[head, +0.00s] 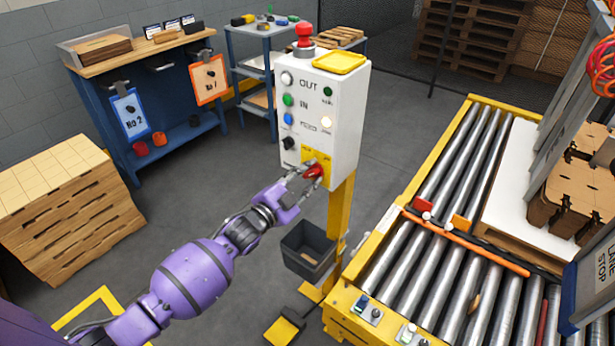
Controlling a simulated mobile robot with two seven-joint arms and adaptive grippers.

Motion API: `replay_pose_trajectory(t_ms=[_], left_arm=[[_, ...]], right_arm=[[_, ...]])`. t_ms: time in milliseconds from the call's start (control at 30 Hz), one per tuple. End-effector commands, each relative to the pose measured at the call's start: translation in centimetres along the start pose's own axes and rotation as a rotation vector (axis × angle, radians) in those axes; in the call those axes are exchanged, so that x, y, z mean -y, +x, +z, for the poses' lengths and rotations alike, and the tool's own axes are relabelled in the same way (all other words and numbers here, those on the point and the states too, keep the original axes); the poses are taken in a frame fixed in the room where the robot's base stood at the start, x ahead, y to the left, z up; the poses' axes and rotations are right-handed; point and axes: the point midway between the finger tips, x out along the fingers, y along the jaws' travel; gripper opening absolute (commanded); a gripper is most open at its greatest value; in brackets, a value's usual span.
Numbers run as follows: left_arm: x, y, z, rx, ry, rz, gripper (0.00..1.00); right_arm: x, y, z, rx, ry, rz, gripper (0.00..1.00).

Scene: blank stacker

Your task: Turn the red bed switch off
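A white control box (334,118) stands on a yellow post, with several buttons and knobs on its front. A red switch (313,171) sits on a yellow plate low on the box's front; I take it for the bed switch. My purple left arm reaches in from the lower left. My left gripper (303,182) is at the red switch, with its fingers around or beside it. The fingers look parted, but I cannot tell whether they touch the switch. The switch's exact turn angle is too small to read. My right gripper is not in view.
A roller conveyor (428,215) with a yellow frame runs along the right. A dark bin (308,252) hangs or stands by the yellow post (340,218). A blue workbench (150,92) and a wooden stack (66,212) stand at left. A red mushroom button (304,33) tops the box.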

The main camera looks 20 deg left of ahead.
Motion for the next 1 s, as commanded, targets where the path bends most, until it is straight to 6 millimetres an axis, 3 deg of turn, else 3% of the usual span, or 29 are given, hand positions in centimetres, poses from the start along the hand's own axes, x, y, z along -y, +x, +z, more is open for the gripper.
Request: replay_pose_trajectory(t_ms=[167, 433, 767, 1000], left_arm=[[-0.05, 0.0, 0.02, 0.0, 0.0, 0.0, 0.31], [-0.04, -0.02, 0.01, 0.0, 0.0, 0.0, 0.0], [0.0, -0.02, -0.01, 0.0, -0.018, 0.0, 0.0], [0.15, -0.01, -0.02, 0.001, -0.125, -0.001, 0.0]], right_arm=[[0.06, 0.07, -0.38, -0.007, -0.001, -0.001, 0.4], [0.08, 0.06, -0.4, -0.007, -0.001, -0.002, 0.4], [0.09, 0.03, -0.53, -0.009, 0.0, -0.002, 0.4], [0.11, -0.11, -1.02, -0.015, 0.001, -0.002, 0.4]])
